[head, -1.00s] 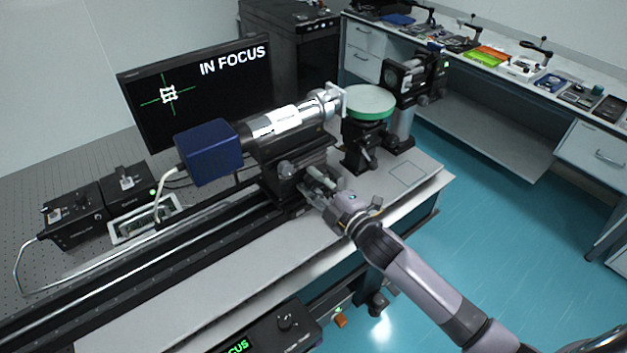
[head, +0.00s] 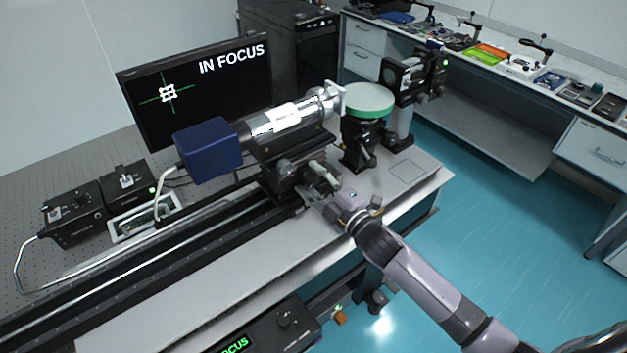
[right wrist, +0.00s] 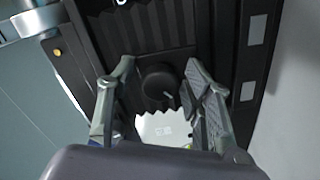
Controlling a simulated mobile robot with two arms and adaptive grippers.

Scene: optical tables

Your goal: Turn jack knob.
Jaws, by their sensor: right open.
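A round black jack knob (right wrist: 158,83) with a pale mark on its face sits on a dark ribbed body in the right wrist view. My right gripper (right wrist: 160,68) is open, with one finger on each side of the knob and gaps visible. In the head view, my right gripper (head: 318,180) is at the front of the dark mount (head: 283,186) under the silver barrel (head: 285,119); its fingers and wrist hide the knob there. The monitor (head: 197,95) reads "IN FOCUS" and shows a white pattern on a green cross. My left gripper is not in view.
A blue box (head: 208,150) sits on the barrel's left end. A long dark rail (head: 150,263) runs left from the mount. The pale table strip (head: 225,280) in front is clear.

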